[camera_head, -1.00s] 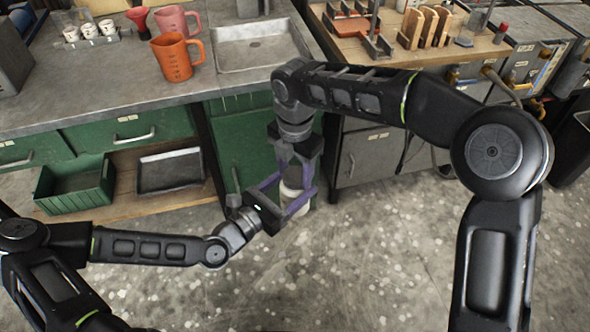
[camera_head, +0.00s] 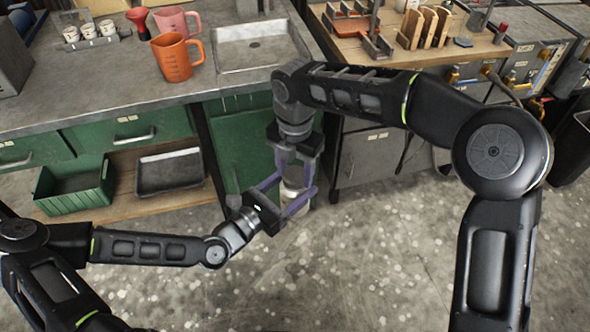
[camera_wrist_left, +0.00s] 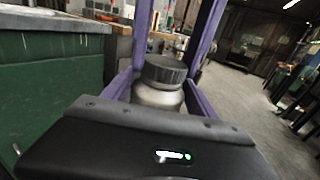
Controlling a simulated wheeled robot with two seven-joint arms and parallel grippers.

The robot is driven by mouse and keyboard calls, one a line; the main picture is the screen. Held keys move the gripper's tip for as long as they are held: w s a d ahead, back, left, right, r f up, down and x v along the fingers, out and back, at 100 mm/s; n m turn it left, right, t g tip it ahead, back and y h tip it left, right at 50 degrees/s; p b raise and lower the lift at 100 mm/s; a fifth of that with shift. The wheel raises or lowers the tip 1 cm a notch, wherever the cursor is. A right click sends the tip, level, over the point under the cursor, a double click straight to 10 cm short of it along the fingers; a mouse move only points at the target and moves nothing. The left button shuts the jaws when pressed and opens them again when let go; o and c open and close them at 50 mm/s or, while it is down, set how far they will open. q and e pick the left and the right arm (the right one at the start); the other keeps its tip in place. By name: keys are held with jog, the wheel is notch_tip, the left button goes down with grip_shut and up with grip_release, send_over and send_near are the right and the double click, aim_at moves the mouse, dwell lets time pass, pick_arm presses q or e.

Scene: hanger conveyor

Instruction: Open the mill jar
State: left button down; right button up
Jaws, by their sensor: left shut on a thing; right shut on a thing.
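The mill jar (camera_head: 292,204) has a pale metallic body and a dark ribbed lid (camera_wrist_left: 165,68). It is upright above the floor, in front of the green cabinet. My left gripper (camera_head: 290,199) comes in from the left and is shut on the jar's body (camera_wrist_left: 158,97). My right gripper (camera_head: 294,172) points down from above, with its purple fingers shut on either side of the lid. In the left wrist view the lid sits at the top of the body. I cannot tell whether it is loose. The fingers partly hide the jar.
A green bin (camera_head: 75,187) and a dark tray (camera_head: 170,171) lie on the lower shelf. The floor in front is clear.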

jog(key=shift+r, duration=0.2)
jog(key=shift+r, duration=0.9)
pick_arm(q)
jog(key=shift+r, duration=0.1)
pick_arm(e)
jog(key=shift+r, duration=2.05)
